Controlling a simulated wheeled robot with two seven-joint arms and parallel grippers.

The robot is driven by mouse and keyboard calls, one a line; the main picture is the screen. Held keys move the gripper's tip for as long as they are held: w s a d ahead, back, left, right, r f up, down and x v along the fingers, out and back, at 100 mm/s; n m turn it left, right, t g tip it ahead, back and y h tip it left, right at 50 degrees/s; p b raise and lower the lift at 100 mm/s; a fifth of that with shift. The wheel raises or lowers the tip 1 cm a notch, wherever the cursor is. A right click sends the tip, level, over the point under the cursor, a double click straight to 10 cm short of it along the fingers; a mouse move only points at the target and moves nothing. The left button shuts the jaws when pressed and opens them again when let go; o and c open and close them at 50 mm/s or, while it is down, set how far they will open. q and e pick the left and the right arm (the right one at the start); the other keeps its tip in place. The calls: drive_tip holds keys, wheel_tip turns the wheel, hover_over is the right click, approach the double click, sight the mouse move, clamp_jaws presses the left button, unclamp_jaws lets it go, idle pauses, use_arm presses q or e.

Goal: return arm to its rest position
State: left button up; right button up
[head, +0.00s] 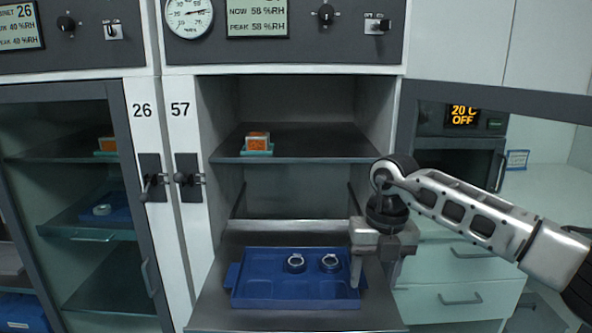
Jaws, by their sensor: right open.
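My right arm (465,212) comes in from the right, reaching across the front of the open cabinet. My right gripper (372,277) points down at the right end of a blue tray (265,292). Its jaws are open, and the left finger overlaps the tray's right edge in the picture. I cannot tell whether it touches the tray. The tray lies on the low shelf (250,321) of cabinet 57 and holds two ring-shaped metal parts (296,263) (330,262). My left gripper is not in view.
An upper shelf (310,143) carries an orange box (257,140) on a teal base. The open cabinet door (480,95) extends right, above my arm. Cabinet 26's glass door (85,220) is at left. White drawers (465,298) stand behind my arm.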

drive_tip(key=s+a+f+n+g+y, duration=0.1)
drive_tip(key=s+a+f+g+y, duration=0.15)
drive_tip(key=s+a+y, duration=0.55)
drive_tip(key=s+a+f+n+g+y, duration=0.1)
drive_tip(key=s+a+f+y, duration=0.25)
drive_tip(key=a, duration=0.85)
wheel_tip(320, 180, up, 6)
drive_tip(key=s+a+f+m+t+y, duration=0.1)
drive_tip(key=s+a+m+t+y, duration=0.2)
drive_tip(key=m+y, duration=0.3)
drive_tip(key=w+d+f+m+t+h, duration=0.1)
drive_tip(key=d+f+m+t+h, duration=0.15)
drive_tip(key=d+m+t, duration=0.55)
drive_tip(key=w+d+f+m+t+h, duration=0.2)
drive_tip(key=d+m+t+h, duration=0.15)
drive_tip(key=m+t, duration=0.75)
drive_tip(key=s+d+f+m+g+h, duration=0.4)
drive_tip(key=s+d+f+m, duration=0.1)
drive_tip(key=f, duration=0.3)
drive_tip(key=s+d+f+m+g+h, duration=0.3)
drive_tip(key=s+d+f+m+h, duration=0.2)
drive_tip(key=s+f, duration=0.3)
drive_tip(key=shift+d+f+m+g, duration=0.15)
drive_tip(key=shift+d+m+g, duration=0.2)
drive_tip(key=shift+d+m, duration=0.25)
drive_tip(key=shift+d, duration=0.1)
